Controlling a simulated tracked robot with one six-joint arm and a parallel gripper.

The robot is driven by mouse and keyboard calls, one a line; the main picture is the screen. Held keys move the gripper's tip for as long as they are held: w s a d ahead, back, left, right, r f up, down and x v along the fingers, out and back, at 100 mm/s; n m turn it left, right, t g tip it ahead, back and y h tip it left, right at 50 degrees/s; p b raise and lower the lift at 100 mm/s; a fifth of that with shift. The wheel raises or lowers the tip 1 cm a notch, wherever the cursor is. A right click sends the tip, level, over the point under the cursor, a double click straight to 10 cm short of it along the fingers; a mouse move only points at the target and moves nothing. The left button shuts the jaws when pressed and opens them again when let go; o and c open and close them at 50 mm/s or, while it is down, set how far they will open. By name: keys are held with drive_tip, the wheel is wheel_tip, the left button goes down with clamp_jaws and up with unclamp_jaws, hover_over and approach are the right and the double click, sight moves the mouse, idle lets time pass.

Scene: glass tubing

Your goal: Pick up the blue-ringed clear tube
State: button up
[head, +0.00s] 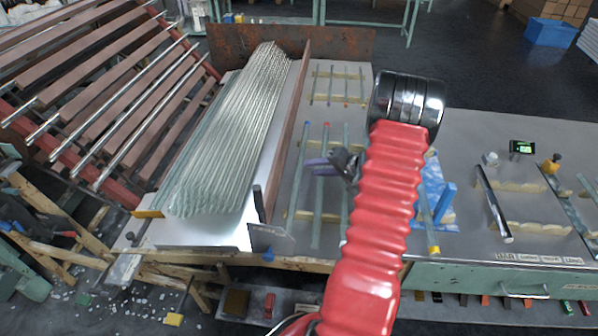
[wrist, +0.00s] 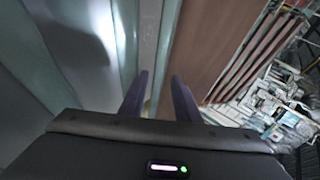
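Several long clear tubes lie on a pale-yellow notched rack in the middle of the bench in the head view. The leftmost one, the blue-ringed clear tube (head: 301,150), has a blue mark at its far end. A neighbouring tube (head: 323,140) has a red mark at its far end. My gripper (head: 310,167) is over these tubes, its purple fingers pointing left toward the blue-marked one. In the wrist view my gripper (wrist: 160,85) has its fingers apart, with no tube clearly held between them. My red-sleeved arm hides part of the rack to the right.
A large bundle of clear tubes (head: 235,130) lies left of a raised brown divider (head: 287,130). Shorter tubes lie on a rack (head: 337,84) at the back. A blue stand (head: 445,203) and a dark rod (head: 494,205) are to the right.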

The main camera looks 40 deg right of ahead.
sight(299, 171)
drive_tip(key=shift+x, duration=2.6)
drive_tip(key=shift+a, duration=0.1)
drive_tip(key=shift+s+f, duration=0.1)
clamp_jaws()
